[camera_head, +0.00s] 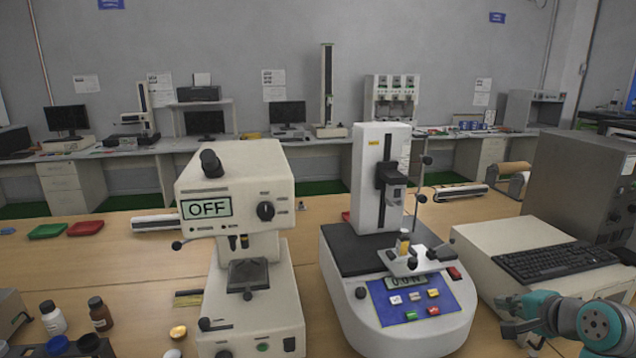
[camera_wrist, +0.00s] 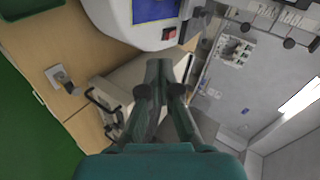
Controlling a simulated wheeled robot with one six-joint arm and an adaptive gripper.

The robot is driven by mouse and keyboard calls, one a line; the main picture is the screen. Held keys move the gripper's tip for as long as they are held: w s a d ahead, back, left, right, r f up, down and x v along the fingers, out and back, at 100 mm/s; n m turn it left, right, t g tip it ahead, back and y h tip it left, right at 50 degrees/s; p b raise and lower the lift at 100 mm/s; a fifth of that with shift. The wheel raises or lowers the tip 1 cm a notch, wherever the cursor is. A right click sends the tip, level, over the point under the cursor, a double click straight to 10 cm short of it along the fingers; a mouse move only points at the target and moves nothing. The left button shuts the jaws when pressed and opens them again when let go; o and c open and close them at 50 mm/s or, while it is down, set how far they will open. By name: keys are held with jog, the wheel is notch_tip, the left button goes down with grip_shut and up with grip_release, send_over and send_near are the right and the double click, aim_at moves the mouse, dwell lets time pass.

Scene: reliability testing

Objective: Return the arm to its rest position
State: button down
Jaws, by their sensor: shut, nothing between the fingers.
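My teal arm shows at the lower right of the head view, in front of the keyboard (camera_head: 556,262). My gripper (camera_head: 508,322) is at its left end, to the right of the white tester with the blue panel (camera_head: 412,302). In the wrist view my gripper (camera_wrist: 158,68) has its dark green fingers brought together with nothing held between them. The fingers are clear of the bench objects as far as I can tell. Part of the arm is cut off by the frame's edge.
A microscope-like tester with an OFF display (camera_head: 236,180) stands left of the white tester. Bottles (camera_head: 100,314) stand at the lower left. A grey cabinet (camera_head: 585,175) is at the right. Green and red trays (camera_head: 48,231) lie on the wooden bench, whose left part is fairly open.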

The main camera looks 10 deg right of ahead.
jog(key=s+a+f+n, duration=0.1)
jog(key=s+a+f, duration=0.1)
jog(key=a+f, duration=0.4)
jog(key=s+a+f+n, duration=0.15)
jog(key=a+f, duration=0.25)
jog(key=f, duration=0.5)
jog(key=s+a+f+n+t+h, duration=0.1)
jog(key=s+a+f+n, duration=0.2)
jog(key=s+a+f, duration=0.65)
jog(key=s+a+n+t, duration=0.15)
jog(key=s+a, duration=0.25)
jog(key=s, duration=0.4)
jog(key=s+a+n+g, duration=0.1)
jog(key=s+a+n, duration=0.2)
jog(key=s, duration=0.5)
jog(key=s+a+r+n+t, duration=0.1)
jog(key=s+a+r+n, duration=0.1)
jog(key=s, duration=0.5)
jog(key=s+a+r+n+t+y, duration=0.1)
jog(key=s+r+n, duration=0.3)
jog(key=s, duration=0.3)
jog(key=shift+s+a+r, duration=0.25)
jog(key=shift+a+r, duration=0.15)
jog(key=shift+r, duration=0.35)
